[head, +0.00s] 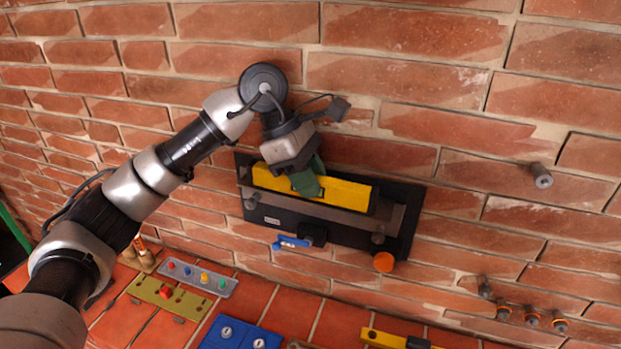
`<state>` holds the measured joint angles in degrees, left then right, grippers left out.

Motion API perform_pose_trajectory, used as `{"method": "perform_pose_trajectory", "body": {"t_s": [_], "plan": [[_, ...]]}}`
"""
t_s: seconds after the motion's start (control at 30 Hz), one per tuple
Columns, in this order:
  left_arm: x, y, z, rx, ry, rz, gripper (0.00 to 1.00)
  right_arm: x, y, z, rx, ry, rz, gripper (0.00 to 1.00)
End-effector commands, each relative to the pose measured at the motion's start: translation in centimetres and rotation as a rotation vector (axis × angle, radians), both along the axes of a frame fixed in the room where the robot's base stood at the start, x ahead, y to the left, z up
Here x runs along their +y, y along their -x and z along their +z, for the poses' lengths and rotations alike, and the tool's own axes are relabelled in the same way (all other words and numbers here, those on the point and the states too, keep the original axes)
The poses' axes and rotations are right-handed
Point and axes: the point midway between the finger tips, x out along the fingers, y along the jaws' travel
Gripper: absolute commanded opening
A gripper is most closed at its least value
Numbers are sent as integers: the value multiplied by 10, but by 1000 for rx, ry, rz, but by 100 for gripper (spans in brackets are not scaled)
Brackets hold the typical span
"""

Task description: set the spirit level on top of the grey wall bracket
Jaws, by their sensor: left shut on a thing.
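The yellow spirit level (345,194) is in front of the black wall panel, lying lengthwise along the grey wall bracket (340,216). My left gripper (308,183) reaches in from the upper left and is shut on the level near its middle; green finger parts cover some of it. The level's lower edge is close along the bracket's upper edge. I cannot tell whether it rests on the bracket or hangs just above it. My right gripper is not in view.
The black panel (407,215) is on a brick wall, with a blue-handled part (290,242) and an orange knob (384,262) below. A grey peg (541,175) sticks out at right. Several items lie below, including a blue plate (240,336) and another yellow bar (385,338).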

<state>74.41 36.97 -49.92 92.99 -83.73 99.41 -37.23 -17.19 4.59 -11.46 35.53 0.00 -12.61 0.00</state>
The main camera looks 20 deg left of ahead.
Motion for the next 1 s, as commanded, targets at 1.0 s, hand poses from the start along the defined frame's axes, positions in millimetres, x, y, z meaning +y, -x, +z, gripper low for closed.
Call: {"method": "perform_pose_trajectory", "body": {"t_s": [1.0], "plan": [[0,0,-8,-1,1,0,0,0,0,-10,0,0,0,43]]}}
